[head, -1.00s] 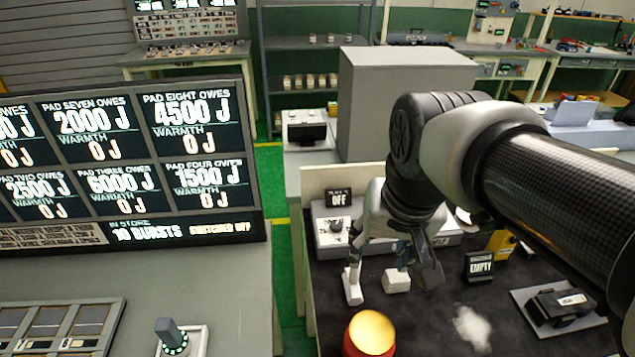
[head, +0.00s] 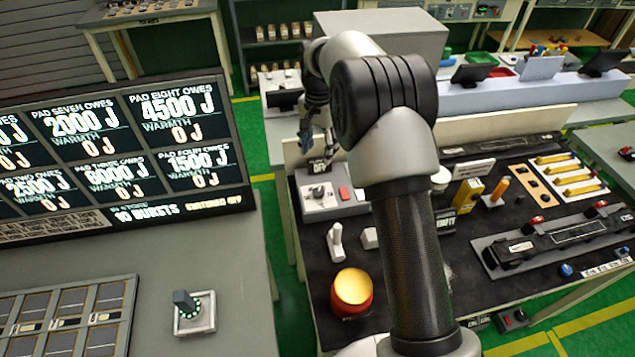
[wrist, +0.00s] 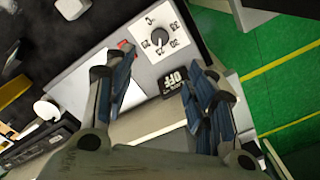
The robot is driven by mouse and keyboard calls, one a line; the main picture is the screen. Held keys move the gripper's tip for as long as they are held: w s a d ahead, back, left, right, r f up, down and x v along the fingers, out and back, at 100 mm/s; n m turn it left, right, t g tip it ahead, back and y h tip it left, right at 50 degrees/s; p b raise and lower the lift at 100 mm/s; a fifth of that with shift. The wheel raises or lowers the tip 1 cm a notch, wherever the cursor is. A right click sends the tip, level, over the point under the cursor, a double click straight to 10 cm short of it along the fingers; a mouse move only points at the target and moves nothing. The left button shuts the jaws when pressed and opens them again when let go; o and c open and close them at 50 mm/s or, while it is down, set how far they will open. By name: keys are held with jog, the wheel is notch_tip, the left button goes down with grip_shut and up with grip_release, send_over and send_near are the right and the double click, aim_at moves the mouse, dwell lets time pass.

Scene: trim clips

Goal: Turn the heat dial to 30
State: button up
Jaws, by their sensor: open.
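The heat dial (head: 318,191) is a small dark knob on a white square plate, on a grey box (head: 330,210) at the far left of the dark bench. In the wrist view the dial (wrist: 158,39) has numbers around it that appear turned; its pointer's setting is too small to read surely. A small black display (wrist: 172,82) reading OFF stands at the box's edge and also shows in the head view (head: 319,166). My gripper (head: 318,146) is open and empty above the display side of the box. In the wrist view its two fingers (wrist: 160,85) straddle the display, apart from the dial.
A red switch (head: 344,193) sits beside the dial. A board (head: 110,160) of owed joules fills the left. Green floor shows between the benches.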

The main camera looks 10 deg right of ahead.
aim_at(319, 192)
notch_tip(319, 192, down, 17)
jog(key=shift+f+b, duration=0.1)
jog(key=shift+b, duration=1.15)
jog(key=shift+c, duration=0.2)
jog(key=c, duration=1)
jog(key=shift+c, duration=0.2)
jog(key=shift+n, duration=0.4)
jog(key=n, duration=1)
jog(key=shift+d+n+b, duration=0.1)
jog(key=shift+n+b, duration=0.25)
jog(key=shift+n, duration=0.05)
